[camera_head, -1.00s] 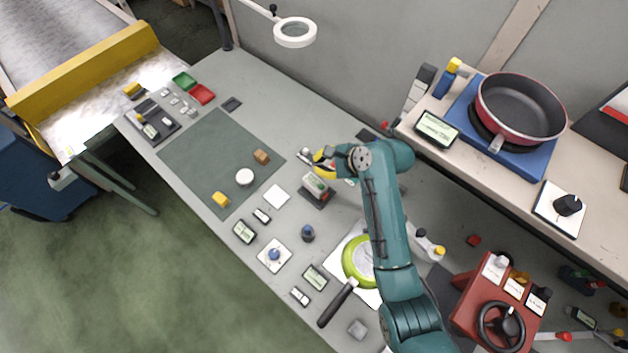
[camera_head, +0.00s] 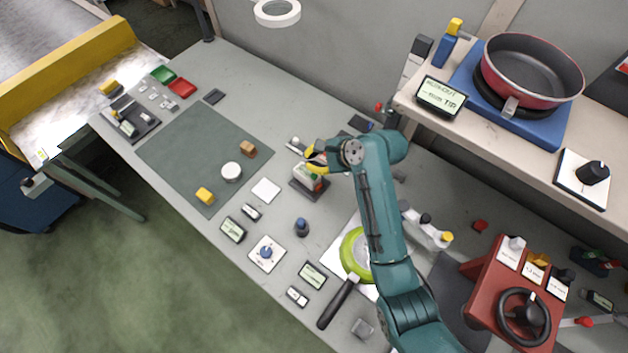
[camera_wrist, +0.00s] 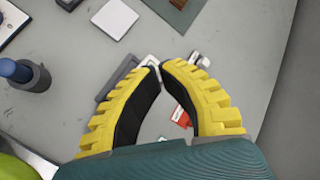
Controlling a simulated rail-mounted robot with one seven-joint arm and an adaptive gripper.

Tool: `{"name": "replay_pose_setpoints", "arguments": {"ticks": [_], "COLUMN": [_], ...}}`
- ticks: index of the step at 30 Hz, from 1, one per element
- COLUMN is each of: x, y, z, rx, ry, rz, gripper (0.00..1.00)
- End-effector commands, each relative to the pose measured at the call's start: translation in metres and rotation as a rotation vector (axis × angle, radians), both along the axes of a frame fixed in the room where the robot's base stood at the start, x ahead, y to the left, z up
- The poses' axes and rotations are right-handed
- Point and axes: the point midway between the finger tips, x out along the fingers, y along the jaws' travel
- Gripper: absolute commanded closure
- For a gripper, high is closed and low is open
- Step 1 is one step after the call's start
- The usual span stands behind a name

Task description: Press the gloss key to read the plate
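A small meter-like device (camera_head: 309,179) with a pale top and green and red parts sits on a dark grey base on the bench. My gripper (camera_head: 312,160), with yellow fingers, is just over its far side. In the wrist view, my gripper (camera_wrist: 161,66) has its fingertips together, with nothing seen held between them. The device's grey base (camera_wrist: 112,80) and a red part (camera_wrist: 181,117) show around and between the fingers. The fingers hide much of it, so I cannot make out the gloss key, a plate under it, or whether the fingertips touch it.
A green pan (camera_head: 354,255) is near my arm. A dark mat (camera_head: 190,150) holds small blocks. A raised shelf (camera_head: 405,98) with a red pan stands right.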

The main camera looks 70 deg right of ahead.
Motion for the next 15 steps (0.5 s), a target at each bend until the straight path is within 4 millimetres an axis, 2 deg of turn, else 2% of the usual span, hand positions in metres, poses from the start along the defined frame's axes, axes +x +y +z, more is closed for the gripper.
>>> {"name": "replay_pose_setpoints", "arguments": {"ticks": [1, 7, 15], "x": [0.000, 0.000, 0.000], "y": [0.000, 0.000, 0.000], "z": [-0.013, -0.031, -0.038], "rx": [-0.001, 0.003, -0.001], "ry": [-0.001, 0.001, -0.001], "rz": [0.000, 0.000, -0.001], "gripper": [1.00, 1.00, 1.00]}}
